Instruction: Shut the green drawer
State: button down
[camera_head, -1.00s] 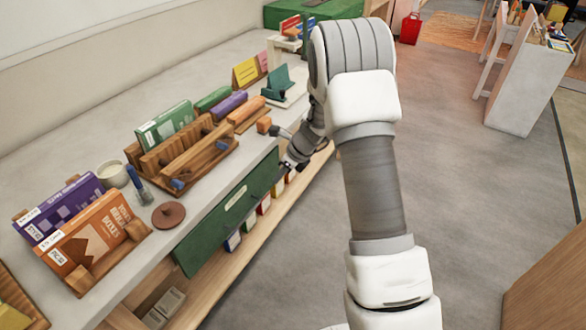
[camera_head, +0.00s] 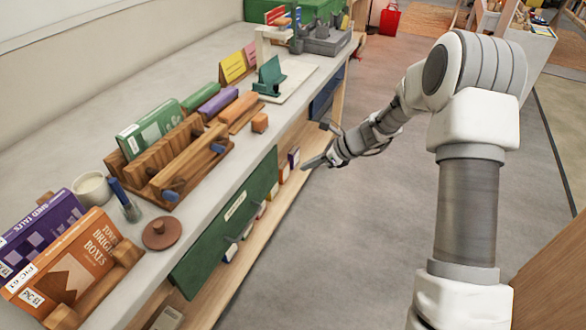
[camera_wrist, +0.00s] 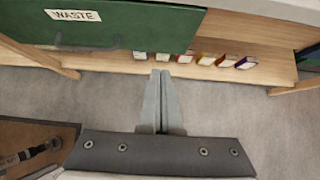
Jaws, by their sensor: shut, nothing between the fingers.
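The green drawer (camera_head: 228,230) has a broad green front with a pale label, below the counter's front edge. It looks close to that edge; I cannot tell whether a small gap is left. In the wrist view the green front (camera_wrist: 150,28) fills the upper left, with a "WASTE" label and a dark handle (camera_wrist: 88,46). My gripper (camera_head: 309,163) is out over the floor, right of the drawer's far end and apart from it. In the wrist view its two fingers (camera_wrist: 160,76) are together and empty, pointing toward the lower shelf.
The counter (camera_head: 95,150) carries books, a wooden rack (camera_head: 170,160), a white cup (camera_head: 91,188) and a brown knobbed disc (camera_head: 161,233). Several small books (camera_wrist: 205,59) stand on the wooden lower shelf (camera_wrist: 270,72). The grey floor (camera_head: 330,260) right of the counter is clear.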

jog(key=b, duration=0.3)
send_near(268, 173)
jog(key=x, duration=0.5)
jog(key=shift+s+d+f, duration=0.25)
jog(key=shift+d+f, duration=0.05)
jog(key=shift+f, duration=0.2)
jog(key=shift+w+a+r, duration=0.1)
jog(key=shift+w+a, duration=0.2)
jog(key=shift+a, duration=0.2)
jog(key=shift+a, duration=0.1)
